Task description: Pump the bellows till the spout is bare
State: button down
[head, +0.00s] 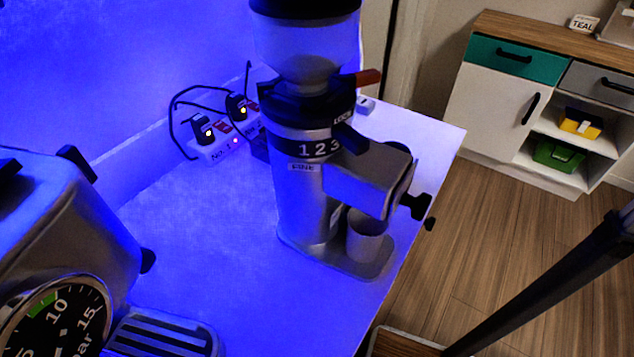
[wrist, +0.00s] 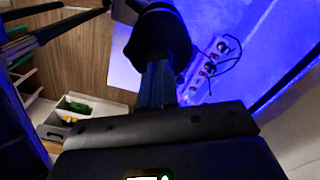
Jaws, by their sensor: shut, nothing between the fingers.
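The coffee grinder (head: 302,180) stands upright on the blue-lit counter. A black piece (head: 305,8), probably the bellows, caps its clear hopper and is cut off by the top edge of the head view. The blocky spout (head: 366,180) juts out over a grey cup (head: 368,240) on the grinder's base. I cannot tell whether grounds cling under the spout. In the wrist view my gripper (wrist: 157,76) is shut and empty. Its tips point at a dark rounded part (wrist: 158,38), probably the bellows; contact is unclear. My gripper does not show in the head view.
A power strip (head: 212,146) with plugs and cables lies behind the grinder. An espresso machine (head: 60,240) with a pressure gauge and drip tray (head: 160,335) stands at the left. A low cabinet (head: 490,105) is at the back right, with open floor before it.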

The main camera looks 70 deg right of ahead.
jog(key=shift+f+b, duration=1.2)
jog(key=shift+f, duration=0.25)
jog(key=shift+r, duration=0.15)
jog(key=shift+r+p, duration=2.4)
jog(key=shift+r, duration=1.05)
